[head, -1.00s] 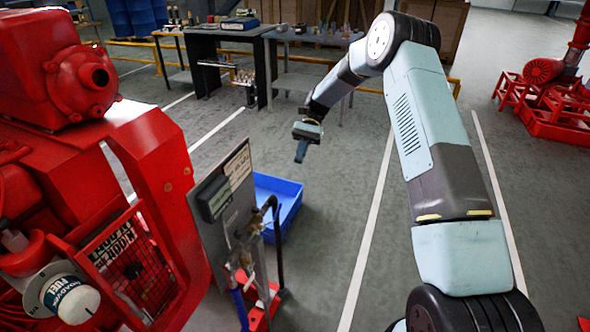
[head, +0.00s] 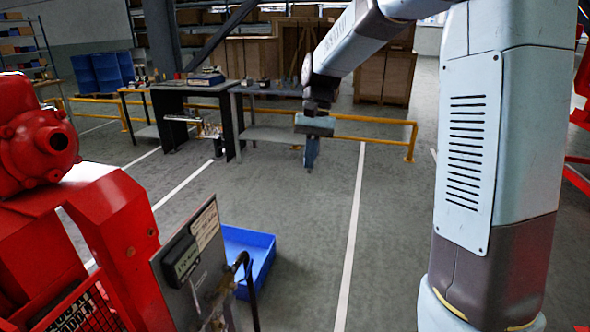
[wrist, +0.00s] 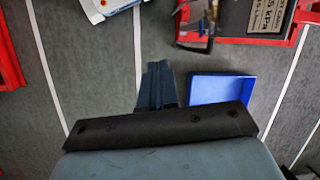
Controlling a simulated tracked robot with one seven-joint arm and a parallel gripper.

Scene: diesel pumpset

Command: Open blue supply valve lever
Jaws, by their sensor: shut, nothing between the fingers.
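My gripper (head: 311,155) hangs in the air with its fingers pointing down, well above and to the right of the valve stand in the head view. Its fingers are together and empty; they also show in the wrist view (wrist: 155,85). The valve stand (head: 200,245) has an upright grey panel with a label and a dark box, and dark bent pipes (head: 246,275) at its right. In the wrist view the stand (wrist: 196,25) is small at the top edge. I cannot make out the blue lever clearly in either view; the stand's lower part is cut off in the head view.
A blue bin (head: 248,252) lies on the floor behind the stand. The red pumpset (head: 85,215) fills the left. Workbenches (head: 200,105) and a yellow rail (head: 370,140) stand at the back. The floor around my gripper is clear.

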